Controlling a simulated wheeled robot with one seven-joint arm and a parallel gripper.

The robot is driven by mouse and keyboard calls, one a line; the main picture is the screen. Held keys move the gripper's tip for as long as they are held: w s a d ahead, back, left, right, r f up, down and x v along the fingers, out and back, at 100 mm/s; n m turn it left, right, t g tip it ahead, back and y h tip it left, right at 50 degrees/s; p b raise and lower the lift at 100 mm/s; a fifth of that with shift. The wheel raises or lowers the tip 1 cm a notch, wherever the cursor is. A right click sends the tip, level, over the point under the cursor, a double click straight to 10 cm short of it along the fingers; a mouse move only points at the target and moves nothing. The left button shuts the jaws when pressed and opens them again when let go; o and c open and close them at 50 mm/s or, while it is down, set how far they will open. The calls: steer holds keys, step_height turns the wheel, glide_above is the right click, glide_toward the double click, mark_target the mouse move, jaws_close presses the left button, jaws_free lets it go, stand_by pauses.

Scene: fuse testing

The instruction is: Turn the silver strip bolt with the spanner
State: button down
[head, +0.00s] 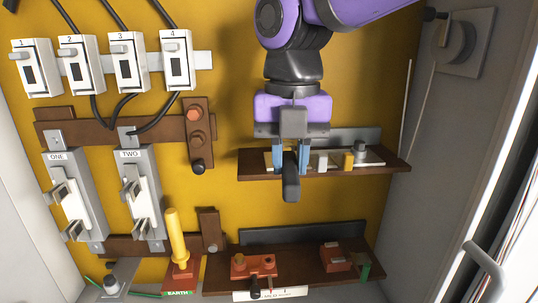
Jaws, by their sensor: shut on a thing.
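My gripper (291,160), with purple body and blue fingers, is in front of the upper brown shelf (388,167). Its fingers are shut on a dark grey object (291,188) that hangs down between them. It may be the spanner, but its ends are partly hidden and I cannot confirm its shape. At the lower left a small silver block with a dark knob (116,276) stands near a green wire. I cannot tell whether this is the silver strip bolt. My gripper is well above and to the right of it, not touching it.
Small blocks, including a yellow one (347,160), sit on the upper shelf. The lower shelf (305,283) holds red parts. A yellow upright handle (176,237) stands left of it. Fuse holders ONE and TWO (140,190) are farther left. A grey side wall (450,130) bounds the right.

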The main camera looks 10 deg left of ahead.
steer(key=shift+w+d+n, duration=0.15)
steer(key=shift+d+n, duration=0.55)
steer(key=shift+n, duration=0.1)
steer(key=shift+r, duration=0.1)
steer(key=shift+r, duration=0.65)
steer(key=w+a+m, duration=0.2)
steer(key=a+m, duration=0.7)
steer(key=m, duration=0.3)
steer(key=shift+w+a, duration=0.3)
steer(key=shift+w, duration=0.05)
steer(key=shift+f, duration=0.8)
stand_by(2.4)
